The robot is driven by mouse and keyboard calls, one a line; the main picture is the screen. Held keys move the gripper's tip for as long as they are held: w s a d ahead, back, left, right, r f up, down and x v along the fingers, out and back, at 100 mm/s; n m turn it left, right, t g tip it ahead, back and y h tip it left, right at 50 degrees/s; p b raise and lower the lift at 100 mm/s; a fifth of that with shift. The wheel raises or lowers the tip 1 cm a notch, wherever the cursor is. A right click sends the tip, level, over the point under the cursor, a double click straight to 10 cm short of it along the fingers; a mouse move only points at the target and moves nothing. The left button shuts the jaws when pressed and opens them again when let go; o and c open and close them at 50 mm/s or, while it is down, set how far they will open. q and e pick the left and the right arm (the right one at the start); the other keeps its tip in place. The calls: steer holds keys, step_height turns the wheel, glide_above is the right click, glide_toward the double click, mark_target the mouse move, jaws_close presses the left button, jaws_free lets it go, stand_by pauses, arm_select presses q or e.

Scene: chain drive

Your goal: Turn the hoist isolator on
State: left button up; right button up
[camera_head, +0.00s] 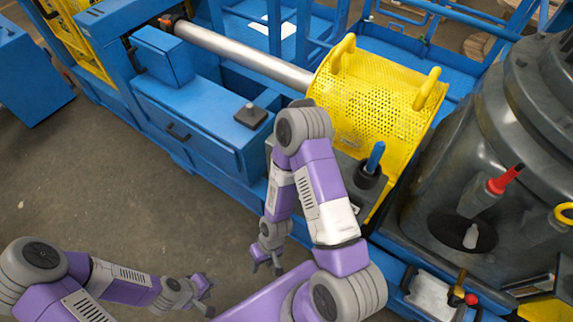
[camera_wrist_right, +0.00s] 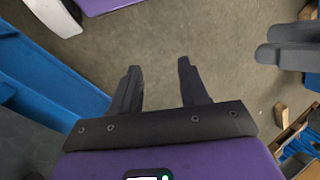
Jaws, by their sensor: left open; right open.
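No label in view names the hoist isolator, and I cannot tell which control it is. A red-handled lever (camera_head: 504,180) sits on the grey machine at the right. A blue-handled lever (camera_head: 375,158) stands in a dark base beside the yellow guard. A red knob (camera_head: 471,299) is at the lower right. My right gripper (camera_head: 266,268) is open and empty, hanging low over the floor left of these controls. Its two spread fingers show in the right wrist view (camera_wrist_right: 158,85). My left gripper (camera_head: 207,296) is open and empty, low at the lower left.
A blue cabinet (camera_head: 190,125) and a yellow perforated guard (camera_head: 375,105) over a long metal shaft (camera_head: 245,55) fill the middle and back. The large grey machine (camera_head: 500,120) blocks the right side. Bare floor (camera_head: 100,180) is open at the left.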

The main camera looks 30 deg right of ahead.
steer(key=s+d+n+g+h, duration=0.6)
steer(key=s+n+h, duration=0.15)
steer(key=n, duration=0.35)
steer(key=w+d+r+n+t+h, duration=0.35)
steer(key=w+d+n+h, duration=0.25)
steer(key=w+h, duration=0.2)
steer(key=w+a+r+n+t+h, duration=0.1)
steer(key=w+r+n+t+h, duration=0.45)
steer(key=w+r+t, duration=0.7)
steer(key=w+d+f+g, duration=0.1)
steer(key=w+d+f, duration=0.1)
steer(key=w+d, duration=0.2)
steer(key=shift+d+n+g+b, duration=0.3)
steer(key=shift+d+n+g, duration=0.15)
steer(key=shift+d, duration=0.55)
steer(key=shift+f, duration=0.1)
steer(key=shift+c, duration=0.4)
jaws_close()
